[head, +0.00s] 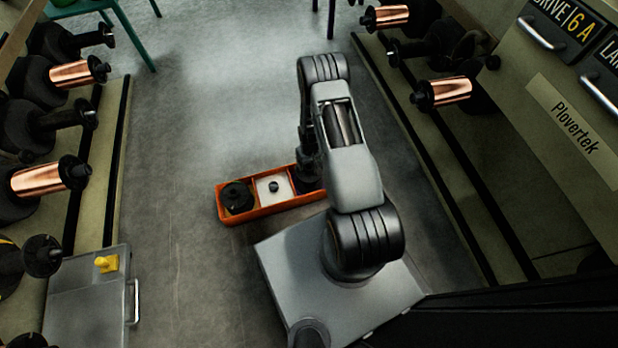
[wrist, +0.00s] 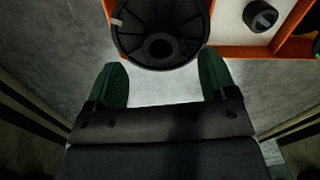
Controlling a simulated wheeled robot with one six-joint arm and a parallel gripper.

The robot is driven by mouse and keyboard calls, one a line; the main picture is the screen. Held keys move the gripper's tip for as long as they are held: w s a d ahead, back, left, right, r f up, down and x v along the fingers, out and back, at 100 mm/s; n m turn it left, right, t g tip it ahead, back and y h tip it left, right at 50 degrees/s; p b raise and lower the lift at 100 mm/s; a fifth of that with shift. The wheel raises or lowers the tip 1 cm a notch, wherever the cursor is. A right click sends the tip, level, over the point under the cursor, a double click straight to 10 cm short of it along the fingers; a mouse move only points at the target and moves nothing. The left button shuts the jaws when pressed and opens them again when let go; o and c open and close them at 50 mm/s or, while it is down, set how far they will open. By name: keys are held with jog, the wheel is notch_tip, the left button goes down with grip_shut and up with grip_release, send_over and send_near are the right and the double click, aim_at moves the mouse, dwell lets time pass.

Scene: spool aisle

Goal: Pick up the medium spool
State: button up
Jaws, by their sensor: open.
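An orange tray (head: 272,211) with three compartments lies on the floor; its wall (wrist: 238,52) also shows in the wrist view. A wide black spool (head: 237,196) sits in the left compartment, and a small black spool (head: 273,187) stands in the pale middle one. A dark spool (head: 308,181) in the right compartment is partly hidden by my arm. In the wrist view, a wide black spool (wrist: 160,35) lies just beyond my gripper (wrist: 163,78), whose green fingertips are apart and empty. I cannot tell for certain which spool is the medium one.
Racks with copper and black spools line the left (head: 75,74) and right (head: 443,92) sides. A grey box with a yellow knob (head: 106,263) stands at the lower left. The aisle floor beyond the tray is clear, with green chair legs at the back.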

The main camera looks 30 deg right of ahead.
aim_at(310, 167)
notch_tip(310, 167, down, 5)
jog(key=b, duration=0.3)
jog(key=shift+f, duration=0.1)
jog(key=c, duration=1.4)
